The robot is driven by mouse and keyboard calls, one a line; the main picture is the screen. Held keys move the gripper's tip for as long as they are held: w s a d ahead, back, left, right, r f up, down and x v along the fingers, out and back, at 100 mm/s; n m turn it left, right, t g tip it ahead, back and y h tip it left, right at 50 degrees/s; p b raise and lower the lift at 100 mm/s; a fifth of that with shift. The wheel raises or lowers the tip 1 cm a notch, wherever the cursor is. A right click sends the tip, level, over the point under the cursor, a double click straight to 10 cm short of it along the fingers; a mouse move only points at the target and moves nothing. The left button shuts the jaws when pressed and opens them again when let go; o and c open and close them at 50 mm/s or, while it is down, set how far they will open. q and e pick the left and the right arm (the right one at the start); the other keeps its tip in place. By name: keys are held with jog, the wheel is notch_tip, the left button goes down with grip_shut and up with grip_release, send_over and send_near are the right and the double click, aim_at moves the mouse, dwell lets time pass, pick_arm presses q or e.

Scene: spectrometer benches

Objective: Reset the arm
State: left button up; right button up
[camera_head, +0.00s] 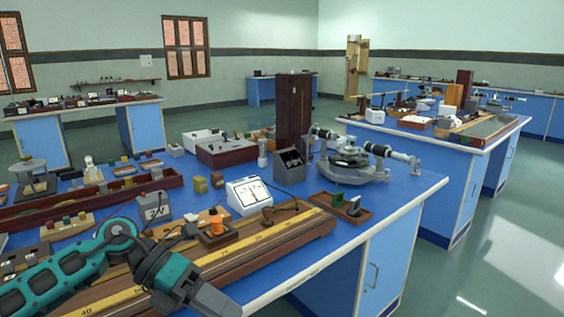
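My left arm, teal and dark grey, reaches in from the lower left over the front of the near blue bench (345,232). It is bent at a raised joint and then slopes down to the right. Its end, with my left gripper (214,300), is at the bottom edge of the picture, in front of the long wooden metre-scale board (275,240). I cannot make out separate fingers, and nothing shows held there. My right arm and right gripper are not in view.
Close to the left arm stand an orange-topped part (217,226), a white-faced meter (249,194) and a grey meter (155,206). Farther back are a spectrometer (350,165) and a dark upright wooden box (293,115). Open floor (480,265) lies right of the bench.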

pick_arm(q)
jog(key=s+d+r+n+t+h+p, duration=0.1)
jog(key=d+r+n+t+h, duration=0.3)
jog(key=d+n+h, duration=0.35)
jog(key=a+f+n+t+y+p, duration=0.1)
jog(key=a+f+n+t+y, duration=0.2)
jog(key=n+t, duration=0.35)
jog(key=w+a+f+n+t+y+p, duration=0.1)
jog(key=a+f+n+t+y, duration=0.2)
jog(key=n, duration=0.6)
jog(key=a+f+n+t+y+p, duration=0.1)
jog(key=a+f+n+t+y, duration=0.2)
jog(key=n+t, duration=0.4)
jog(key=s+a+f+n+g+y, duration=0.3)
jog(key=s+f+n+y, duration=0.1)
jog(key=s+f+n, duration=0.1)
jog(key=s+a+f+n+g+y, duration=0.2)
jog(key=s+f+n+g+y, duration=0.2)
jog(key=s+f, duration=0.3)
notch_tip(320, 180, down, 2)
jog(key=shift+s+a+f+n+p, duration=0.25)
jog(key=shift+a+n+p, duration=0.15)
jog(key=shift+n, duration=0.2)
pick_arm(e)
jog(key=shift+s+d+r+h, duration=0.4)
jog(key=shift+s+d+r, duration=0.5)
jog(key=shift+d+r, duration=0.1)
